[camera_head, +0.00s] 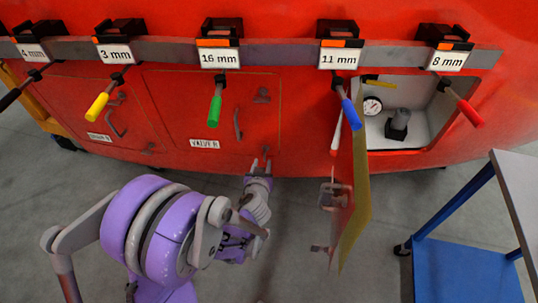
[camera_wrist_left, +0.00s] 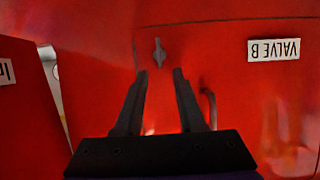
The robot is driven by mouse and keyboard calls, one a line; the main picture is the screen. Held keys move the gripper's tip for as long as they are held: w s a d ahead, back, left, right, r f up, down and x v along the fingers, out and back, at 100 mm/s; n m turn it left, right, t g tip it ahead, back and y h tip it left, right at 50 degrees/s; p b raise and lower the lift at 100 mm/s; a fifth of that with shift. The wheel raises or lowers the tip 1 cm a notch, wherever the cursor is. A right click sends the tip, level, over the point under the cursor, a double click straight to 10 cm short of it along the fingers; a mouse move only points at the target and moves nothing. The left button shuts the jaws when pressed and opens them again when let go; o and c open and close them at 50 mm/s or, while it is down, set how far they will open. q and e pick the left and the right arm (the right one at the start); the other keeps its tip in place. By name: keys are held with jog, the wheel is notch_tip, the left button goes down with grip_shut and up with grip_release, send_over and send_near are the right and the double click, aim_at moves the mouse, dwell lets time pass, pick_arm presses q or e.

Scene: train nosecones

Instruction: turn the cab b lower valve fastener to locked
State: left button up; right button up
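The red valve B panel (camera_head: 185,115) carries its label (camera_head: 205,144), which appears upside down in the left wrist view (camera_wrist_left: 273,49). A small grey lower fastener (camera_head: 266,150) sits at the panel's bottom right edge. In the left wrist view the fastener (camera_wrist_left: 160,53) looks like a slim tab, lengthwise up and down in the picture. My left gripper (camera_head: 261,164) is open and empty, just below the fastener in the head view. In the left wrist view its fingertips (camera_wrist_left: 161,73) stand either side of the fastener's line, apart from it. My right gripper is not in view.
An upper fastener (camera_head: 262,95) and a handle (camera_head: 238,124) are on the same panel. To the right, an open door (camera_head: 350,205) sticks out beside a compartment with a gauge (camera_head: 372,105). Screwdrivers hang from a rail (camera_head: 270,52) above. A blue cart (camera_head: 465,270) stands lower right.

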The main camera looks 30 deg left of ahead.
pick_arm(q)
jog(key=x, duration=0.8)
jog(key=shift+d+b, duration=0.1)
jog(key=shift+b, duration=0.3)
jog(key=shift+s, duration=0.1)
jog(key=shift+c, duration=0.3)
grip_shut()
